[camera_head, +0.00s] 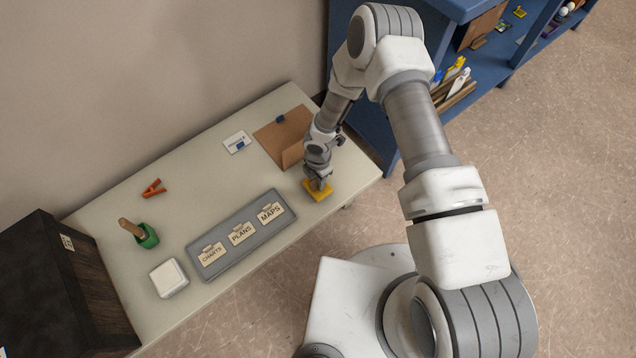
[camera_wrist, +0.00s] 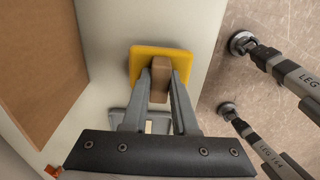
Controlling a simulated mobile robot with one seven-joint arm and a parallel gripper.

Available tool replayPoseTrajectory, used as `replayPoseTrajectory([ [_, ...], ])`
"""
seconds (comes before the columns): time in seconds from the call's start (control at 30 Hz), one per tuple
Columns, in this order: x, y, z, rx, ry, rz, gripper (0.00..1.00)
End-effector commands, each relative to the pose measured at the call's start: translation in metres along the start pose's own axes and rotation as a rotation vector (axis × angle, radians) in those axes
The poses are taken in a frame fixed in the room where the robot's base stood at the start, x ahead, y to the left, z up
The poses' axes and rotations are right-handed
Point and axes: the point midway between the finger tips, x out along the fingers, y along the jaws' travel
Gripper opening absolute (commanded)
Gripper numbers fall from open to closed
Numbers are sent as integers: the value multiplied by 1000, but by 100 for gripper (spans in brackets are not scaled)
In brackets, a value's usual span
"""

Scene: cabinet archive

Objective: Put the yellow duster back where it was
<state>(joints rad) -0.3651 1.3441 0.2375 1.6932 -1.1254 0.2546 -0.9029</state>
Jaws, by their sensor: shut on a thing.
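The yellow duster (camera_head: 316,192) is a flat yellow pad at the right end of the pale table, close to the front edge. The wrist view shows its yellow pad (camera_wrist: 143,58) with a brown block-shaped grip (camera_wrist: 160,72) on it. My gripper (camera_head: 319,181) points down over it. In the wrist view my gripper (camera_wrist: 160,82) has its two fingers on either side of the brown grip, shut on it. I cannot tell whether the pad touches the table or hangs slightly above it.
A brown board (camera_head: 284,134) lies close behind the duster. A grey tray (camera_head: 232,260) with CHARTS, PLANS and MAPS cards is to its left. Further left are a white block (camera_head: 169,278), green holder (camera_head: 148,236), orange clip (camera_head: 153,188) and dark cabinet (camera_head: 60,290). Blue shelving (camera_head: 375,125) stands right.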

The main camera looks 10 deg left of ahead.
Motion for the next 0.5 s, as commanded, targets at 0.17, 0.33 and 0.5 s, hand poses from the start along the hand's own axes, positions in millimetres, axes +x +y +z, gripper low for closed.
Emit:
replayPoseTrajectory([
  [0.17, 18, 0, 0, -1, 1, 1, 0],
  [0.33, 17, 0, 0, -1, 1, 0, 0],
  [0.5, 20, 0, 0, -1, 1, 0, 30],
])
